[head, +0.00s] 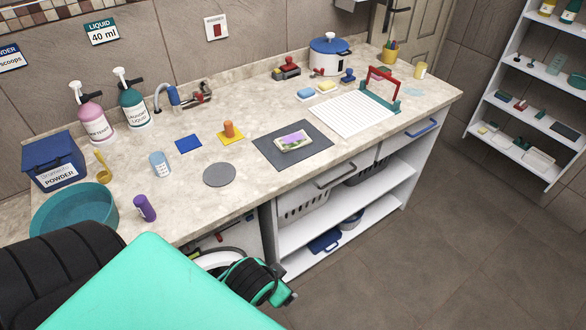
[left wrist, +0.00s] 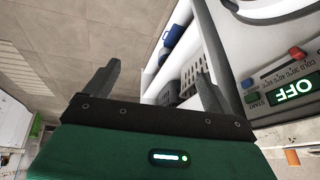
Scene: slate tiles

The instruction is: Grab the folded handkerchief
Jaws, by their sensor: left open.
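A small flat folded piece with a purple and green patterned top and pale edges, which looks like the folded handkerchief (head: 293,142), lies on a dark grey mat (head: 268,155) on the counter. My left gripper (left wrist: 157,75) is open and empty, with its two dark fingers spread in the left wrist view. In the head view the left arm's black and teal end is low in front of the counter, below and left of the mat and well apart from the handkerchief. The handkerchief is not in the left wrist view. My right gripper is not in view.
Near the mat are a grey disc (head: 219,174), an orange peg on a yellow base (head: 229,132) and a white ribbed board (head: 350,115) with a red-handled frame. Below the counter are open shelves with baskets (head: 300,205) and a machine showing OFF (left wrist: 294,91).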

